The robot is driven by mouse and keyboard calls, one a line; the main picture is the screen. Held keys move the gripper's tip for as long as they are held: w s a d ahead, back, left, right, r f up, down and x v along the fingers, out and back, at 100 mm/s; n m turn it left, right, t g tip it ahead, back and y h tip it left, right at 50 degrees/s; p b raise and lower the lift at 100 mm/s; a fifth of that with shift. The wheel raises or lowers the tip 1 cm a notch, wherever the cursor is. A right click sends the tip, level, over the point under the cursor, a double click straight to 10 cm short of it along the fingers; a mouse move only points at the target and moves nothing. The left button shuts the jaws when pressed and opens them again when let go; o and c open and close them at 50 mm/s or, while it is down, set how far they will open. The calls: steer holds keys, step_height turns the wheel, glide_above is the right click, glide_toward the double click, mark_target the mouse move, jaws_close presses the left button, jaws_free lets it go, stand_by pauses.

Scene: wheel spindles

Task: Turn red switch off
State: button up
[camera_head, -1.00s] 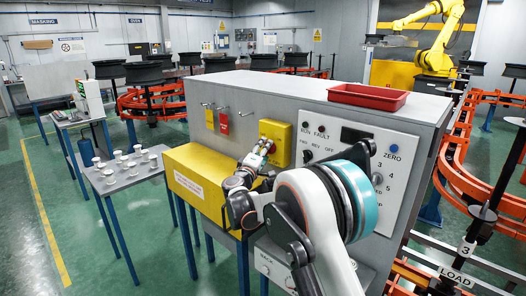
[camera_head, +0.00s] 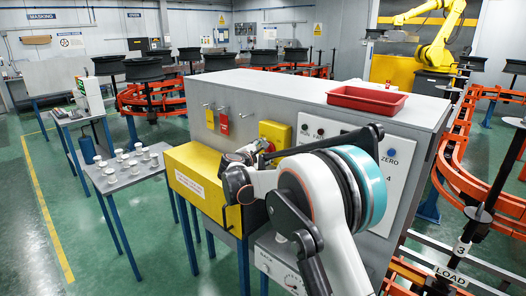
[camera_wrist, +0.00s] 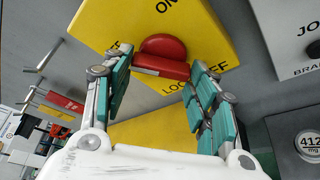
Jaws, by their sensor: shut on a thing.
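The red switch (camera_wrist: 162,57) is a rotary handle on a yellow switch box (camera_wrist: 195,22) that carries the words ON, OFF and LOCK. In the wrist view my gripper (camera_wrist: 160,62) has its teal-padded fingers on either side of the switch and is shut on it. In the head view the yellow box (camera_head: 276,128) is on the front of the grey cabinet, and my gripper (camera_head: 262,148) is at its lower left, partly hidden by my arm. My arm hides most of the switch there.
A larger yellow box (camera_head: 192,178) juts out below left of the switch. Red and yellow tags (camera_head: 224,122) hang on hooks to the left. A control panel (camera_head: 392,180) is at right, partly behind my arm. A red tray (camera_head: 368,99) lies on top of the cabinet (camera_head: 290,88).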

steer(key=shift+n+g+h, duration=0.3)
steer(key=shift+n+g, duration=0.1)
steer(key=shift+n, duration=0.4)
steer(key=o, duration=1.1)
steer(key=shift+c, duration=0.2)
steer(key=v, duration=1.2)
